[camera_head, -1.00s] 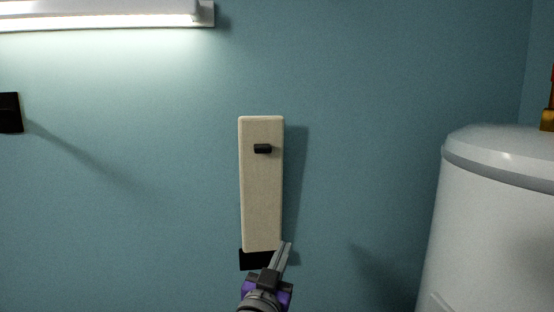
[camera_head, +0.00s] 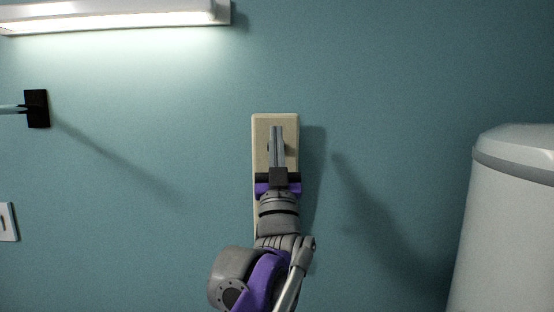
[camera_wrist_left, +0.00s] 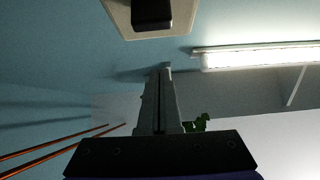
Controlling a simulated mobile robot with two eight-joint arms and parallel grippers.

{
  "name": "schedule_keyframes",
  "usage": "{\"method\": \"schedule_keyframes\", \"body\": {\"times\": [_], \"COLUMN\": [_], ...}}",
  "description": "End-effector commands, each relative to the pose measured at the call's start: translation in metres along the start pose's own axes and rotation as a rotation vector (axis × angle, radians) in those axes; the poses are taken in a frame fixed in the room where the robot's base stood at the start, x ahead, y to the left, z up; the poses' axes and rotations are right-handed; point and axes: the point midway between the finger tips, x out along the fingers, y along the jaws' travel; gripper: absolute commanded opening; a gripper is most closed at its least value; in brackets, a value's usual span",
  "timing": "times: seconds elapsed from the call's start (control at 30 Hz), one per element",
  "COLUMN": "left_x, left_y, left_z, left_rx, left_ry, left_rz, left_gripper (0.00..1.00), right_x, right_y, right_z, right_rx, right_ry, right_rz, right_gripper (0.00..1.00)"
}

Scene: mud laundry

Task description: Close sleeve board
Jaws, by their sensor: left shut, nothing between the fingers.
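The sleeve board (camera_head: 290,127) is a tall, narrow beige panel that stands upright, close against the blue wall. My left gripper (camera_head: 276,130) is in front of its upper part, with shut, empty fingers pointing up. The gripper and arm hide the board's middle and most of its dark knob. In the left wrist view, part of the board (camera_wrist_left: 124,22) and its black knob (camera_wrist_left: 151,14) show beyond the fingertips (camera_wrist_left: 158,68). I cannot tell whether the fingers touch the board. My right gripper is not in view.
A white tank (camera_head: 515,220) stands at the right. A lit lamp (camera_head: 115,18) is on the wall at the upper left. A black wall bracket (camera_head: 37,108) and a white switch plate (camera_head: 7,222) are at the left. The wall beside the board is bare.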

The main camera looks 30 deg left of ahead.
Motion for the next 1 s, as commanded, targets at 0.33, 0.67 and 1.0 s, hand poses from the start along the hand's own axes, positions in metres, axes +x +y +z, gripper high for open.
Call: {"method": "schedule_keyframes", "body": {"times": [0.33, 0.67, 1.0], "left_x": [0.042, 0.046, 0.065], "left_y": [0.0, 0.0, 0.0], "left_z": [0.024, 0.029, 0.039], "left_rx": [0.001, 0.0, 0.001], "left_ry": [-0.001, -0.001, -0.055], "left_rz": [-0.001, 0.001, -0.001], "left_gripper": [0.0, 0.0, 0.0], "right_x": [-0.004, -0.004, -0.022], "right_y": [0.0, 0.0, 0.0], "right_z": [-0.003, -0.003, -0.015], "right_rx": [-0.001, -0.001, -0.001], "right_ry": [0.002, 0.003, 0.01], "right_rz": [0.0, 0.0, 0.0], "right_gripper": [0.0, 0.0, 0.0]}}
